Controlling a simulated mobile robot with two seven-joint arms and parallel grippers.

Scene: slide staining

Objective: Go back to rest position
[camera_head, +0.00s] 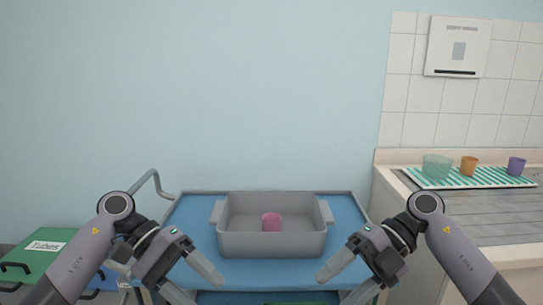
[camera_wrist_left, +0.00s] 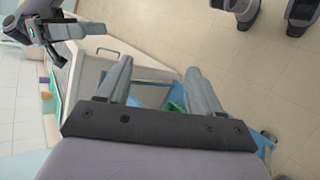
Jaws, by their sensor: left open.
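My left gripper (camera_head: 203,289) is in front of the blue cart's near edge, low in the head view. Its two fingers are spread apart with nothing between them, as the left wrist view (camera_wrist_left: 158,75) also shows. My right gripper (camera_head: 335,289) mirrors it on the right side; its fingers look apart and empty. Both grippers are clear of the grey tray (camera_head: 270,243) on the blue cart (camera_head: 185,215). A pink cup (camera_head: 271,222) stands in the tray.
A counter with a sink (camera_head: 490,220) is at the right, with a striped mat (camera_head: 490,182) carrying a green bowl (camera_head: 436,167), an orange cup (camera_head: 468,166) and a purple cup (camera_head: 516,166). A green box labelled "Tubes" (camera_head: 30,262) is at the left.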

